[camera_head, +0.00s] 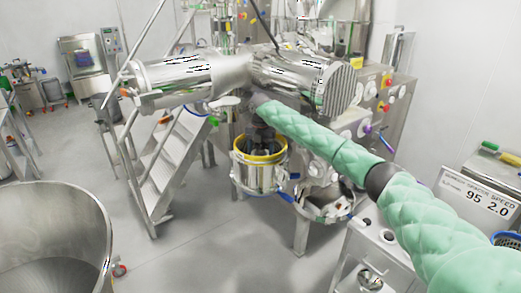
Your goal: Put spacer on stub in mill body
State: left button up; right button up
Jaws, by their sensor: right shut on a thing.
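The mill body (259,184) is a steel cylinder with a yellow rim, just right of the middle of the head view. My right arm reaches in from the lower right in a green padded sleeve. Its dark gripper (262,139) points down over the mouth of the mill body. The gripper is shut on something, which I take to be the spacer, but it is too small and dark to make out. The stub inside the mill body cannot be told apart from the dark parts there. My left gripper is not in view.
A large horizontal steel cylinder (180,80) lies above and behind the mill body. Metal steps (165,165) stand to its left. A big steel bowl (50,235) fills the lower left. Grey floor is clear in front.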

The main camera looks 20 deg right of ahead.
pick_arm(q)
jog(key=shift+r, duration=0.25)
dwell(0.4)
pick_arm(e)
jog(key=o, duration=1.1)
jog(key=shift+o, duration=0.2)
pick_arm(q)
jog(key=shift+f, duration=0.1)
pick_arm(e)
jog(key=shift+r+b, duration=0.45)
jog(key=shift+r, duration=0.1)
notch_tip(320, 180, up, 4)
jog(key=shift+f+b, duration=0.1)
jog(key=shift+b, duration=1)
notch_tip(320, 180, up, 2)
jog(key=shift+r+b, duration=0.25)
jog(key=shift+b, duration=0.15)
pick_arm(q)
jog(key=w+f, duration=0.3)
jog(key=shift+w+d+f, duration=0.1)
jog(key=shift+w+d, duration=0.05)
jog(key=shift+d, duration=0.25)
pick_arm(e)
jog(key=shift+r, duration=0.15)
